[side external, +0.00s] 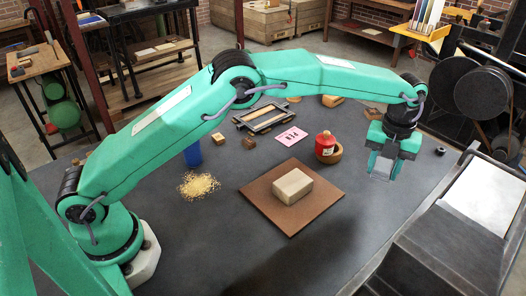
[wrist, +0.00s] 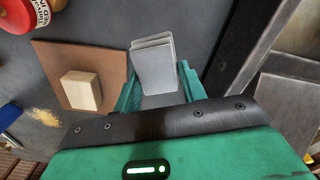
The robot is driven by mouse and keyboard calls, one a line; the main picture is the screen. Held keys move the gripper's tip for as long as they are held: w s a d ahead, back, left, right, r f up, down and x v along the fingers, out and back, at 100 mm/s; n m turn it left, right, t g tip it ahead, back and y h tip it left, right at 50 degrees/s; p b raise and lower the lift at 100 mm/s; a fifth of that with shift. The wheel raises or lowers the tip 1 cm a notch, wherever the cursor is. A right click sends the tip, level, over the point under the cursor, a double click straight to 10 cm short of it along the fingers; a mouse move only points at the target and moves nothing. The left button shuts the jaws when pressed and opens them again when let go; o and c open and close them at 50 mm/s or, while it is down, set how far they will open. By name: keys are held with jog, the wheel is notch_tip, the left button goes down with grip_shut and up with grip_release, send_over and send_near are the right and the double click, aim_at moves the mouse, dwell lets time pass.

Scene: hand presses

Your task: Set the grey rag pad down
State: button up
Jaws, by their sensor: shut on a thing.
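The grey rag pad (wrist: 154,66) shows in the wrist view as a light grey, layered rectangle between my green fingers. My gripper (wrist: 158,88) is shut on it. In the side external view my gripper (side external: 382,168) hangs with its fingers downward over the dark table, right of the brown board. The pad is hard to make out there between the fingers. I cannot tell how high the pad is above the table.
A pale block (side external: 293,186) lies on the brown square board (side external: 257,189). A red jar (side external: 325,143) stands beside a wooden bowl (side external: 336,155). A pink card (side external: 291,137) lies farther back. A large grey machine (side external: 445,235) borders the right.

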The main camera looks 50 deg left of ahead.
aim_at(369, 205)
jog(key=shift+f, duration=5.25)
jog(key=shift+f, duration=0.15)
jog(key=o, duration=1)
jog(key=shift+c, duration=0.2)
notch_tip(369, 205, up, 12)
jog(key=shift+r, duration=0.2)
